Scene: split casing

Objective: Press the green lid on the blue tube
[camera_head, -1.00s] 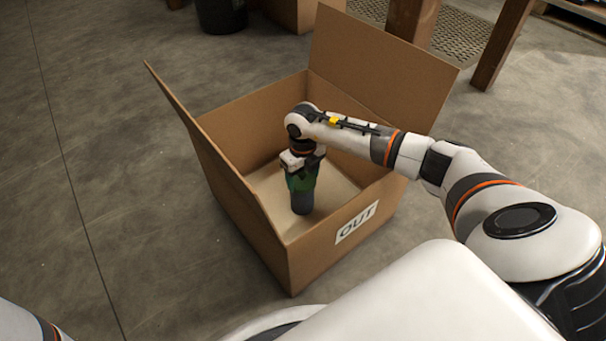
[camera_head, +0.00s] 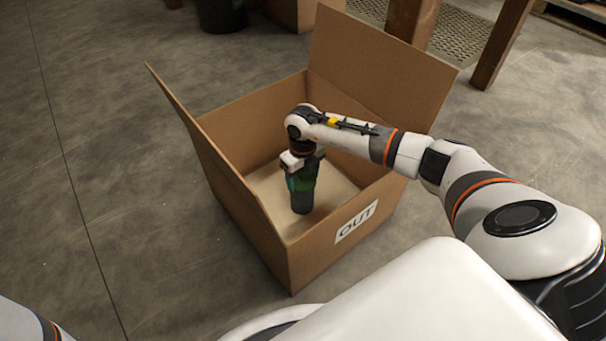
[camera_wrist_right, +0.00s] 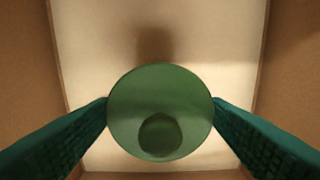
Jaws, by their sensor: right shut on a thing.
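The green lid (camera_wrist_right: 160,85) is a round disc, seen from above in the right wrist view, with a darker round patch near its lower edge. The two teal fingers of my right gripper (camera_wrist_right: 160,108) touch it on opposite sides and are shut on it. In the head view my right gripper (camera_head: 302,178) points down inside the cardboard box. A dark, upright cylinder, the tube (camera_head: 301,204), shows just below the fingers; its blue colour is hard to make out. The lid hides the tube in the wrist view. I cannot tell whether the lid is fully seated. My left gripper is out of view.
The open cardboard box (camera_head: 240,208) marked OUT stands on the grey floor, with flaps raised at left and back. Its walls surround my right gripper. Bare box floor lies around the tube. A dark bin (camera_head: 220,14) and wooden legs (camera_head: 503,42) stand farther back.

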